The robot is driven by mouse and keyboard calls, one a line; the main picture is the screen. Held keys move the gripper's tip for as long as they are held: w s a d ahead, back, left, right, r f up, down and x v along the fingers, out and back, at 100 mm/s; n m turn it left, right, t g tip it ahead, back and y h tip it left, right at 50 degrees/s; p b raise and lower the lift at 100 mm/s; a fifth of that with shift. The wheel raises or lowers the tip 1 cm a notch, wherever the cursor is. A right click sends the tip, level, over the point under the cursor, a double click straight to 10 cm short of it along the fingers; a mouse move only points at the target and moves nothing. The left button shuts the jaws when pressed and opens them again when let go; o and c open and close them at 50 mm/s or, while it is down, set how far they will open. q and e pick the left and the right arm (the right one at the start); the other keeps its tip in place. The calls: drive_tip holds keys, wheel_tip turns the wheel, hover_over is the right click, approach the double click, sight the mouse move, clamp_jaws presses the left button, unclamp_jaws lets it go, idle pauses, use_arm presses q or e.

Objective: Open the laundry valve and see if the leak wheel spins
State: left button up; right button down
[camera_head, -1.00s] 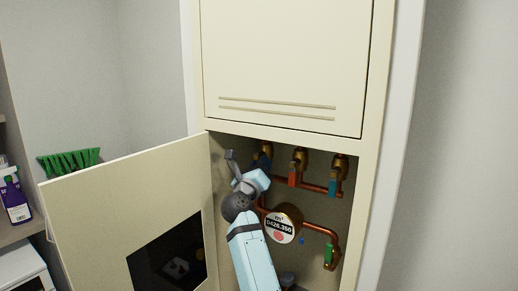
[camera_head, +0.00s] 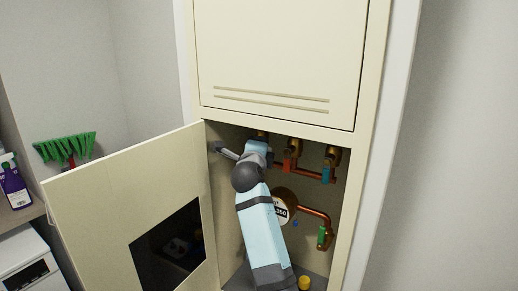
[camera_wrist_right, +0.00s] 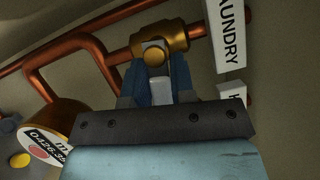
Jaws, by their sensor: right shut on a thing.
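In the head view my right gripper (camera_head: 257,147) is at the leftmost upper valve, and my arm hides most of that valve. The round meter (camera_head: 283,206) is partly hidden by my arm. The right wrist view shows part of its face, with a red disc (camera_wrist_right: 39,154); whether the disc turns cannot be told. My left gripper is not in view.
A red-handled valve (camera_head: 288,160) and a teal-handled valve (camera_head: 327,172) stand right of my gripper. A green-handled valve (camera_head: 322,237) is lower right. The open cabinet door (camera_head: 105,198) stands left of my arm. A green brush (camera_head: 65,147) is beyond it.

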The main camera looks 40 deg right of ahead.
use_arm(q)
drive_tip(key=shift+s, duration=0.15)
use_arm(e)
drive_tip(key=shift+r+n, duration=0.15)
drive_tip(key=shift+n, duration=0.65)
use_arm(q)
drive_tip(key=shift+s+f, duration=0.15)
use_arm(e)
drive_tip(key=c, duration=1)
unclamp_jaws()
drive_tip(key=shift+s+a, duration=0.1)
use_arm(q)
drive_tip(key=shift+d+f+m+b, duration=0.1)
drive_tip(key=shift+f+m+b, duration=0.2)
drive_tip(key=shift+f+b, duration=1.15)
use_arm(e)
drive_tip(key=shift+r+v, duration=0.15)
drive_tip(key=shift+v, duration=2.1)
drive_tip(key=shift+r+v, duration=0.2)
drive_tip(key=shift+v, duration=2.1)
drive_tip(key=shift+r+v, duration=0.15)
drive_tip(key=shift+v, duration=2.1)
